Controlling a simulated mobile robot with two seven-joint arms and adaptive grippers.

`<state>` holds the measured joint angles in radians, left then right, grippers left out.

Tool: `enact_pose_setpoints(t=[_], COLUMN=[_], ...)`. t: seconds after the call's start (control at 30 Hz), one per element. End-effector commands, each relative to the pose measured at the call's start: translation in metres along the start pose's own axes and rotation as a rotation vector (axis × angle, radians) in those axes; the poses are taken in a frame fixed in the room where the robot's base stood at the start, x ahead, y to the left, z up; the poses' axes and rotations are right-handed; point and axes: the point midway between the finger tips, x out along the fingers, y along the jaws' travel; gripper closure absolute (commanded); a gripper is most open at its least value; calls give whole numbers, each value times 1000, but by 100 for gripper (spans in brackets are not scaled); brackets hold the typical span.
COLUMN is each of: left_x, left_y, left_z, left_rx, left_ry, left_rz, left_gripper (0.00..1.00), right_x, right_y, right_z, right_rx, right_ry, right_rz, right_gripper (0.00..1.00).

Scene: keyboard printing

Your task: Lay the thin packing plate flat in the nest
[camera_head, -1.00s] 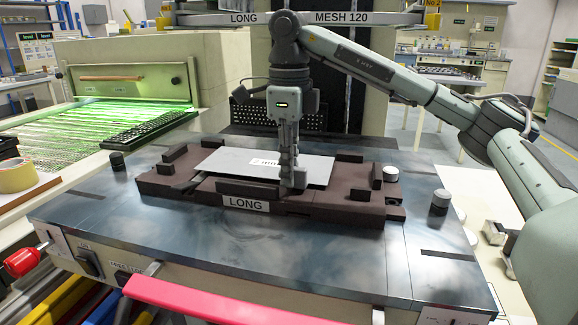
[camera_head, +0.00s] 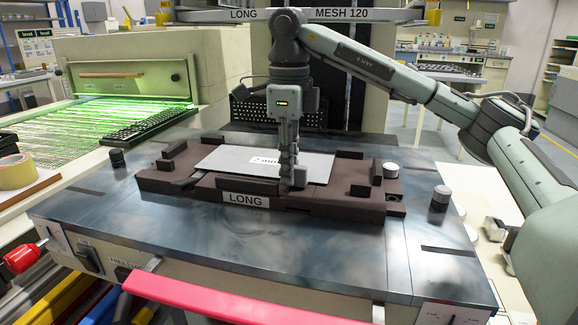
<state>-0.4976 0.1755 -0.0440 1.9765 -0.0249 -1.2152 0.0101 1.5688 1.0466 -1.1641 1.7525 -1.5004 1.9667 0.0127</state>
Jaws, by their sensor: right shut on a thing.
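The thin packing plate (camera_head: 228,159) is a light grey sheet with a printed "2 mm" label. It lies level, or nearly so, over the brown nest (camera_head: 330,201), between the raised blocks around it. The nest bears a "LONG" label on its front. My right gripper (camera_head: 296,180) points down at the plate's right part and is shut on the plate near its front right edge. The fingers hide part of that edge. I cannot tell whether the plate's underside rests fully on the nest floor. My left gripper is not in view.
The nest sits on a dark metal table (camera_head: 240,250) with free room in front. A black keyboard piece (camera_head: 150,128) lies at the left by the green-lit conveyor (camera_head: 70,125). A screen frame marked "MESH 120" (camera_head: 340,17) hangs above. Round knobs (camera_head: 440,196) stand on the right.

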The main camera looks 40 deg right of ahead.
Motion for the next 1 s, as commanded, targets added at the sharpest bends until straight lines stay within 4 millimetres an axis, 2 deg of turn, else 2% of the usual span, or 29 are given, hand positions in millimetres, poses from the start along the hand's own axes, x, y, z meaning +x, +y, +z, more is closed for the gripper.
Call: enact_pose_setpoints(t=[0.33,0.37,0.5,0.57,0.87,1.0], left_x=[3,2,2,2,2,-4], left_y=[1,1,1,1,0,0], left_z=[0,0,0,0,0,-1], left_rx=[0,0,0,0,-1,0], left_ry=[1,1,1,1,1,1], left_rz=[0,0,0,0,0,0], left_gripper=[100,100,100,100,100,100], right_x=[4,4,4,4,4,-3], right_y=[0,0,0,0,0,0], right_z=[0,0,0,0,0,0], right_rx=[0,0,0,0,-1,-1], right_ry=[-1,-1,-1,-1,0,-1], right_rz=[0,-1,0,0,1,0], right_gripper=[100,86,69,63,63,63])
